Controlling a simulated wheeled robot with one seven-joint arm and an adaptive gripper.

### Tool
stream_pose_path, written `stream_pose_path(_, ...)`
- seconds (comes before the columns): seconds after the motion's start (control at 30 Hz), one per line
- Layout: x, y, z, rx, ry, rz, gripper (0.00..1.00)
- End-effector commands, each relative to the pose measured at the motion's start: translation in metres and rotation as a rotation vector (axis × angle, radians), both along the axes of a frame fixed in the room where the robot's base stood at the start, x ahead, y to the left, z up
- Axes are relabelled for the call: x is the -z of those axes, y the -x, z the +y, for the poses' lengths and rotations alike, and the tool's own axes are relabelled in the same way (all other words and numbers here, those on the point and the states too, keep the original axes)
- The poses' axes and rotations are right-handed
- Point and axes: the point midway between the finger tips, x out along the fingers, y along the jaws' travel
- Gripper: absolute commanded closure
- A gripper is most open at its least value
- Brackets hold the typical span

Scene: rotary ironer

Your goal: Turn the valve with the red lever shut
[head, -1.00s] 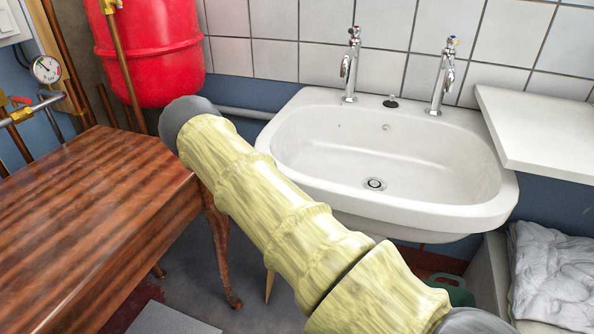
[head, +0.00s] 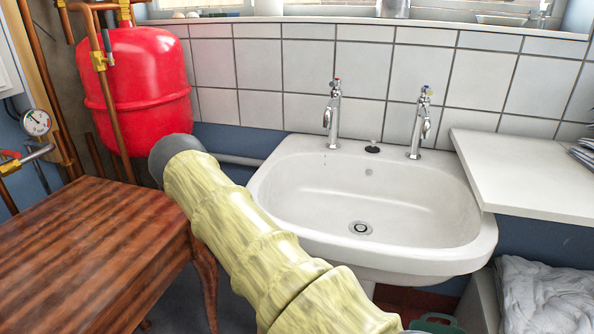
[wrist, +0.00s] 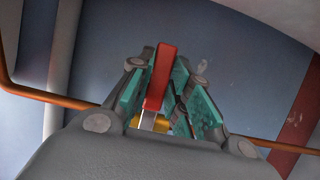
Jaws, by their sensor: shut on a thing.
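In the wrist view, the red lever (wrist: 161,78) stands between the teal-padded fingers of my gripper (wrist: 173,72). My gripper is shut on the lever. A pale metal stem and a brass-coloured valve part (wrist: 160,122) show just below it, partly hidden by the fingers and the gripper body. In the head view my gripper is out of sight; only my pale-sleeved arm crosses the picture. A red-handled fitting (head: 10,155) sits at the left edge there; I cannot tell whether it is the same valve.
A wooden table (head: 90,245) stands at left, below a pressure gauge (head: 36,122) and a red tank (head: 140,90). A white sink (head: 450,245) and a white shelf (head: 525,165) are to the right. A copper pipe (wrist: 50,96) runs behind the gripper.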

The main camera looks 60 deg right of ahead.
Motion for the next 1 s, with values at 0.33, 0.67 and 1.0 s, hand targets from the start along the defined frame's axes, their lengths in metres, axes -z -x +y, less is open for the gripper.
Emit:
stream_pose_path(0.33,0.001,0.002,-0.001,0.003,-0.001,0.001,1.00)
stream_pose_path(0.67,0.000,0.000,0.000,0.000,-0.001,0.000,0.59)
stream_pose_path(1.0,-0.001,-0.017,0.012,-0.023,0.009,0.029,0.59)
